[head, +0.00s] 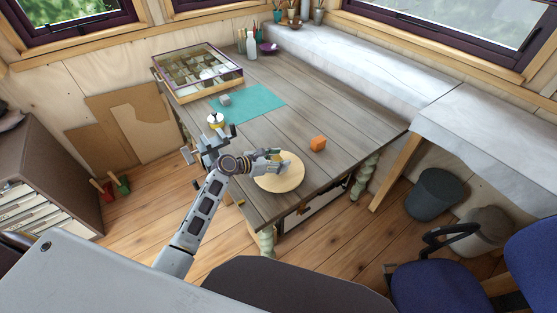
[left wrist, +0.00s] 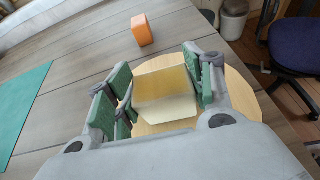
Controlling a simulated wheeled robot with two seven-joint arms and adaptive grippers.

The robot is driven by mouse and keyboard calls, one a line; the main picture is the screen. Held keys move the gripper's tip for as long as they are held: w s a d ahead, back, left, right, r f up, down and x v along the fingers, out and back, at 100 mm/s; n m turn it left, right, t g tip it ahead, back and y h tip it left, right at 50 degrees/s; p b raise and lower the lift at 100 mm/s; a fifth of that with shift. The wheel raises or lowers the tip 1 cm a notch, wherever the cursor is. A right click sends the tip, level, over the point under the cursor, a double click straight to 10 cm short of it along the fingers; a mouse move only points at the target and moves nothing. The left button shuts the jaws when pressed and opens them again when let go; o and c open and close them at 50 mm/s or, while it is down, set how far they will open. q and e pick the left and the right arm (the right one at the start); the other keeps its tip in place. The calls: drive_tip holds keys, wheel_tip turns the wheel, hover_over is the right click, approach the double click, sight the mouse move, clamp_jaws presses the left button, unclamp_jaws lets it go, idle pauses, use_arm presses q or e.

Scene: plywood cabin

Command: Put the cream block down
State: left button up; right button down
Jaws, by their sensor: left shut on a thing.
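My left gripper (head: 270,160) is over the left part of a round light-wood board (head: 284,178) near the front of the table. In the left wrist view, the green-padded fingers of this gripper (left wrist: 160,84) are shut on the cream block (left wrist: 166,100), one on each side. The round board (left wrist: 240,92) shows behind and around the block. I cannot tell whether the block touches the board. In the head view the block is mostly hidden by the fingers. My right gripper is in neither view.
An orange block (head: 318,143) stands on the table beyond the board. A teal mat (head: 258,103) with a grey block (head: 225,100) lies further back. A small white and yellow pot (head: 215,121) and a glass-topped case (head: 180,93) are at the left. Bare planks lie at right.

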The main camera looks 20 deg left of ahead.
use_arm(q)
drive_tip(key=o, duration=1)
drive_tip(key=shift+o, duration=0.2)
drive_tip(key=shift+r, duration=0.1)
drive_tip(key=v, duration=1.2)
